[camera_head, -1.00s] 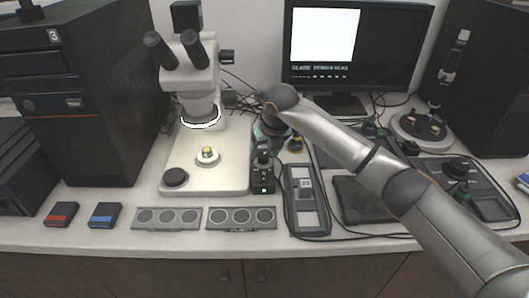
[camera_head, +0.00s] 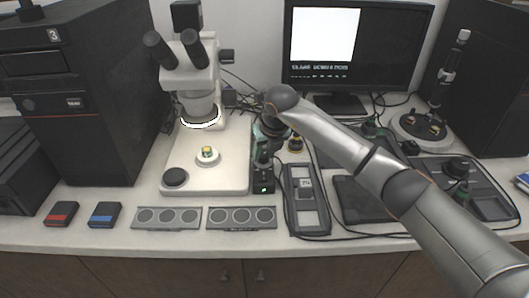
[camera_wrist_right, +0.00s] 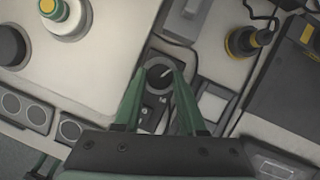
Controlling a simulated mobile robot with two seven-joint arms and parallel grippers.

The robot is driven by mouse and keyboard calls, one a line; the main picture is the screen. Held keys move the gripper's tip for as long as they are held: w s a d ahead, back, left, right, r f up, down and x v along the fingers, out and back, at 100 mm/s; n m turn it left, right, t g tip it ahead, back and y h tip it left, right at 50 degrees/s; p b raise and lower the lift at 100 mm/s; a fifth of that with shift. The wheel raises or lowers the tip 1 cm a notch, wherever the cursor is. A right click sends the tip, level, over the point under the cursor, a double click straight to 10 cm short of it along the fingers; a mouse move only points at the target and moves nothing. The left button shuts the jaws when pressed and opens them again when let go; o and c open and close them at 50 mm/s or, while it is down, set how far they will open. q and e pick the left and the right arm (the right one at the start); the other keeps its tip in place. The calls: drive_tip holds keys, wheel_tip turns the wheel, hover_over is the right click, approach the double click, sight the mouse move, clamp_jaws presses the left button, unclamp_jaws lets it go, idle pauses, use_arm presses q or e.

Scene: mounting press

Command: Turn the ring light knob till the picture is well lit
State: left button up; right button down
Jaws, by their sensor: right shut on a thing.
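The ring light control box (camera_head: 264,187) stands to the right of the microscope base, with a small green light on its front. Its round dark knob (camera_wrist_right: 160,74) has a pale pointer mark in the wrist view. My right gripper (camera_wrist_right: 161,78) is over the box with its green fingers on either side of the knob, shut on it. In the head view, my right gripper (camera_head: 264,158) hides the knob. The ring light (camera_head: 200,122) under the microscope head glows white. The monitor (camera_head: 357,47) shows a plain white picture with a line of text below it. My left gripper is not in view.
The microscope (camera_head: 193,75) stands close on the left, with a small sample (camera_head: 207,152) on its base.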

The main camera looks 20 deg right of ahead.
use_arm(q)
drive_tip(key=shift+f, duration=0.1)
use_arm(e)
drive_tip(key=shift+d+n, duration=0.1)
drive_tip(key=shift+n, duration=0.2)
drive_tip(key=shift+w+d+n+y+b, duration=0.1)
drive_tip(key=shift+n+y+b, duration=0.3)
drive_tip(key=shift+n, duration=0.5)
drive_tip(key=n+y, duration=0.1)
drive_tip(key=n, duration=0.1)
drive_tip(key=shift+n+g, duration=0.3)
drive_tip(key=n+g+y+b, duration=0.1)
drive_tip(key=n, duration=0.2)
drive_tip(key=shift+w+d+n, duration=0.1)
drive_tip(key=shift+n, duration=0.2)
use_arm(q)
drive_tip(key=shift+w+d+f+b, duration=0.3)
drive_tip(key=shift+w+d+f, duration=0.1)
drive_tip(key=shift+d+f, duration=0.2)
use_arm(e)
drive_tip(key=shift+w+n+g+y, duration=0.1)
drive_tip(key=shift+n+g+y, duration=0.35)
drive_tip(key=shift+n, duration=1.05)
drive_tip(key=shift+r, duration=0.1)
drive_tip(key=shift+c, duration=2.4)
unclamp_jaws()
